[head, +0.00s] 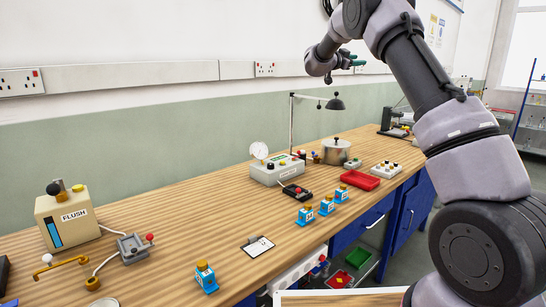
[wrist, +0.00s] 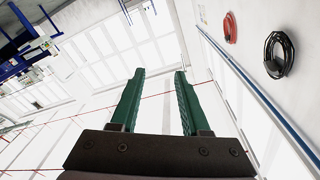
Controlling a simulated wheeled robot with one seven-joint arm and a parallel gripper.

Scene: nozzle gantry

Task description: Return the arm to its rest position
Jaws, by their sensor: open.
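My arm rises at the right of the head view and bends over to the left above the far part of the bench. My gripper (head: 354,61) is high above the wooden bench (head: 165,215), near the wall, and touches nothing there. In the wrist view my gripper (wrist: 160,100) shows two green fingers, apart, with nothing between them. The wrist camera looks out at the white wall and windows, tilted.
On the bench are a FLUSH unit (head: 66,216), several blue bottles (head: 205,277), a gauge box (head: 277,170), a lamp (head: 334,103), a steel pot (head: 335,151) and a red tray (head: 360,180). Coiled cables (wrist: 278,55) hang on the wall. Air around my gripper is clear.

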